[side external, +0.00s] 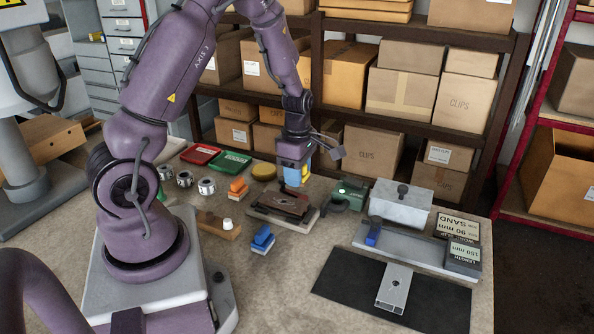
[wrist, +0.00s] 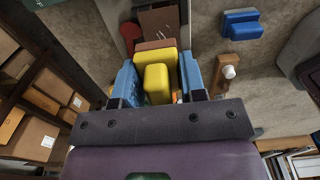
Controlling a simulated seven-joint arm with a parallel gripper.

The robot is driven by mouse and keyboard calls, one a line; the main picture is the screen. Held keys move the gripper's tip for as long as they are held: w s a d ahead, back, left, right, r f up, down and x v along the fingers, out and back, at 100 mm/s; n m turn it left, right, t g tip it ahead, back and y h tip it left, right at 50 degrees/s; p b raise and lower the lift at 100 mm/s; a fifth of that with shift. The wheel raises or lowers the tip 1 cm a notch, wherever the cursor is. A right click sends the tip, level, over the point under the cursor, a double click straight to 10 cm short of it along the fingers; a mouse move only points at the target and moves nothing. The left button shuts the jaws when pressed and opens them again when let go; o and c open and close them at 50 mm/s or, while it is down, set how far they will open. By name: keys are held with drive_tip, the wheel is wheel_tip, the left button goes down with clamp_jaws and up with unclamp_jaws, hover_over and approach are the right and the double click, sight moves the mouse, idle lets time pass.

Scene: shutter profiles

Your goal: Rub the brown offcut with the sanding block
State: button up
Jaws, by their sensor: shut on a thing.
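My gripper (side external: 296,178) has blue fingers and is shut on a yellow sanding block (wrist: 158,82). In the wrist view the block sits between the two fingers (wrist: 160,85). In the side view only a yellow edge of it (side external: 305,174) shows beside the fingers. The brown offcut (side external: 284,204) lies flat on a pale board at mid-table, below my gripper. Its brown surface also shows beyond the block in the wrist view (wrist: 158,24). The block appears a little above the offcut; I cannot tell whether they touch.
An orange block (side external: 238,187) and a blue block (side external: 263,239) lie to the left and front. A green clamp-like tool (side external: 350,191) and a grey metal box (side external: 401,202) stand to the right. A dark mat (side external: 340,283) with a metal profile (side external: 394,289) lies in front.

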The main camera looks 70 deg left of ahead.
sight(298, 206)
wheel_tip(298, 206, down, 8)
drive_tip(key=shift+r, duration=0.25)
drive_tip(key=shift+s+a+r, duration=0.15)
drive_tip(key=shift+s+a, duration=0.15)
drive_tip(key=shift+c, duration=0.3)
drive_tip(key=shift+s+a, duration=2.35)
drive_tip(key=shift+s, duration=0.05)
drive_tip(key=shift+w+d, duration=2.75)
drive_tip(key=shift+r, duration=3.95)
